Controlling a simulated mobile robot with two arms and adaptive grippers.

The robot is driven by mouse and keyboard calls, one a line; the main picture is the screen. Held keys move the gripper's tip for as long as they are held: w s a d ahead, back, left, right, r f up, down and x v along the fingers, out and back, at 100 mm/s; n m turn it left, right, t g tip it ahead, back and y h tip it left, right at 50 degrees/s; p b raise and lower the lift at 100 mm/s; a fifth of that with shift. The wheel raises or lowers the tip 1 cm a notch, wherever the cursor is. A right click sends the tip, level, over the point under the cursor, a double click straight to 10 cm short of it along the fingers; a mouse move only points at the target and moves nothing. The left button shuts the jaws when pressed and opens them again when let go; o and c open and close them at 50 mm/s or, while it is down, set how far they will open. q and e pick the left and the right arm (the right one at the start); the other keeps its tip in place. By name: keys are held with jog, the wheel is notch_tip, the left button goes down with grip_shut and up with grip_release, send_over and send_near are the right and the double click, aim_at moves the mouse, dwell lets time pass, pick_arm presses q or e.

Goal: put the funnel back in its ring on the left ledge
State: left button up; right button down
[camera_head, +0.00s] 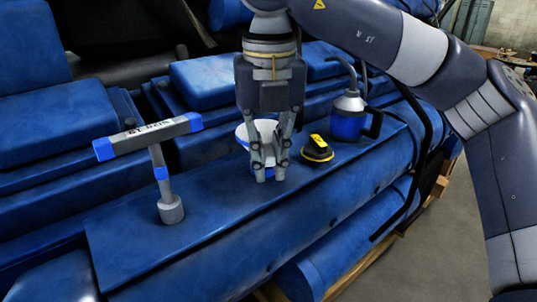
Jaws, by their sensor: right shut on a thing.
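A white, round, wide-mouthed piece with blue at its lower part, which looks like the funnel (242,133), is at my right gripper. The fingers of my right gripper (270,178) point down and are shut on it, low over the blue ledge (215,215). The fingers hide much of the funnel, including its spout. I cannot make out the ring. My left gripper is not in view.
A grey T-handled wrench with blue bands (160,165) stands upright on the ledge at left. A black and yellow cap (317,150) sits just right of the gripper, with a blue and grey oil can (348,120) behind it. The ledge front between wrench and gripper is clear.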

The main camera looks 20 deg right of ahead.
jog(key=shift+f, duration=0.25)
jog(key=c, duration=1.5)
grip_release()
jog(key=shift+r, duration=0.15)
jog(key=r, duration=1.1)
jog(key=shift+s+r, duration=0.35)
jog(key=shift+r, duration=0.05)
